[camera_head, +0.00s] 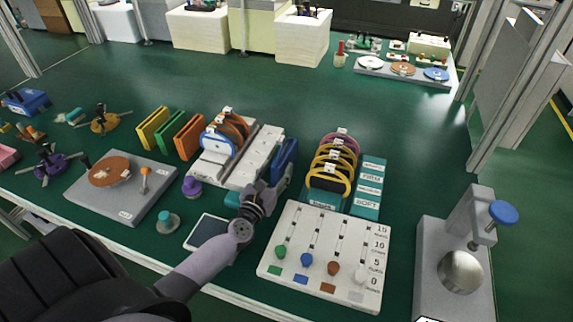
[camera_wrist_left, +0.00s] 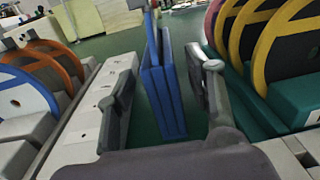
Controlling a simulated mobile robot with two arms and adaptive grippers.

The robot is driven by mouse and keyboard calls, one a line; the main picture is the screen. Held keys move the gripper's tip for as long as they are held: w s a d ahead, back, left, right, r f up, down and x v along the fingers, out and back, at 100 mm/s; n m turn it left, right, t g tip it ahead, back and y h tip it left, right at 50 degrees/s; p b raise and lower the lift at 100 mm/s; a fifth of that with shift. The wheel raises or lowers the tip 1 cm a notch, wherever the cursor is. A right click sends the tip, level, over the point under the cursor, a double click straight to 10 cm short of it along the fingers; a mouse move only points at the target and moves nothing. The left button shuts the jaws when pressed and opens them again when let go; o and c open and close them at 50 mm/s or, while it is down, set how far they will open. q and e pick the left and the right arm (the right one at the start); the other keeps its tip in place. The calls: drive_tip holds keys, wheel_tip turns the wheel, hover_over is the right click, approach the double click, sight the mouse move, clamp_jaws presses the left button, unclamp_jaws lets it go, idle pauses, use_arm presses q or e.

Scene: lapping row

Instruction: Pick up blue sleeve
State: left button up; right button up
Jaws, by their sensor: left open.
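The blue sleeve (camera_head: 287,153) is a flat upright blue piece just right of the white slotted rack (camera_head: 262,150). In the left wrist view, the blue sleeve (camera_wrist_left: 165,95) stands between the two fingers, with visible gaps on both sides. My left gripper (camera_head: 271,184) is open at the near end of the sleeve; it also shows in the left wrist view (camera_wrist_left: 163,92). The left finger is close to the white rack. The sleeve's near lower part is hidden by the gripper in the head view. My right gripper is not in view.
Yellow, green and orange sleeves (camera_head: 189,137) stand left of the rack. Yellow-rimmed discs (camera_head: 330,178) stand in a teal holder to the right. A white slider panel (camera_head: 322,245) and a dark-screened tablet (camera_head: 206,231) lie nearer. Green bench surface is clear behind.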

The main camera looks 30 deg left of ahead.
sight(284, 156)
use_arm(q)
drive_tip(key=w, duration=0.4)
drive_tip(key=w+a, duration=0.1)
drive_tip(key=w, duration=0.1)
drive_tip(key=shift+f, duration=0.15)
drive_tip(key=shift+c, duration=0.2)
clamp_jaws()
